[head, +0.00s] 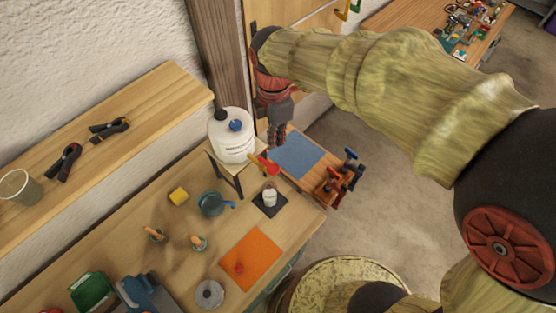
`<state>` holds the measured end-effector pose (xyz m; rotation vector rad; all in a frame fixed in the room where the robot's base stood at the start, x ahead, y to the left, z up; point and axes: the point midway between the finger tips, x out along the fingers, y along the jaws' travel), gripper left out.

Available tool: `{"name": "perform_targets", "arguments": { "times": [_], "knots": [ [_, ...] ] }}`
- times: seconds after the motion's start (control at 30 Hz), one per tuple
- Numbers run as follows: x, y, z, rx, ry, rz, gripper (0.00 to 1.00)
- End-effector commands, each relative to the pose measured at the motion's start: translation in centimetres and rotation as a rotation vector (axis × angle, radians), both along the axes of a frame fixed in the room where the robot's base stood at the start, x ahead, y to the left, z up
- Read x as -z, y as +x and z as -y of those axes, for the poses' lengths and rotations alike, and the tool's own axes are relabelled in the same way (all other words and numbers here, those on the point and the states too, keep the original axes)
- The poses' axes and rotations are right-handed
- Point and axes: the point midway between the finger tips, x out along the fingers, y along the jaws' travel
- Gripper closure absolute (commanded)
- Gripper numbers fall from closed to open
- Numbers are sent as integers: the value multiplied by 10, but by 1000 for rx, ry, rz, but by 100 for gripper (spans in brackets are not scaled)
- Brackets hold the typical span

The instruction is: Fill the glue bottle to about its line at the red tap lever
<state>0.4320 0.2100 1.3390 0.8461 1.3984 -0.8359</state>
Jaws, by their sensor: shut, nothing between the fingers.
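A white container (231,141) with a blue cap stands on a small wooden stand at the wall end of the workbench. Its red tap lever (266,166) sticks out at the front right of the container. The small white glue bottle (270,197) stands upright on a dark mat (265,208), below the tap in the picture. Its line and the level inside are too small to make out. My gripper (276,143) is shut and empty, pointing down. It appears just above the lever in the picture; I cannot tell whether they touch.
The workbench also holds a blue-grey pot (211,203), a yellow block (178,196), an orange mat (251,258) and two brushes in holders. Black clamps (63,163) and a cup (18,187) are on the shelf. A lower table with a blue mat (296,155) stands behind.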

Motion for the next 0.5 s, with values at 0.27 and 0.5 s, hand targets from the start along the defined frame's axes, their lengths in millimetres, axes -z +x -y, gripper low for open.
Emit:
{"name": "perform_targets", "arguments": {
  "times": [0.27,0.5],
  "knots": [
    [-5,-1,1,-293,-5,-6,100],
    [-5,-1,1,-356,-4,-7,100]
  ]
}}
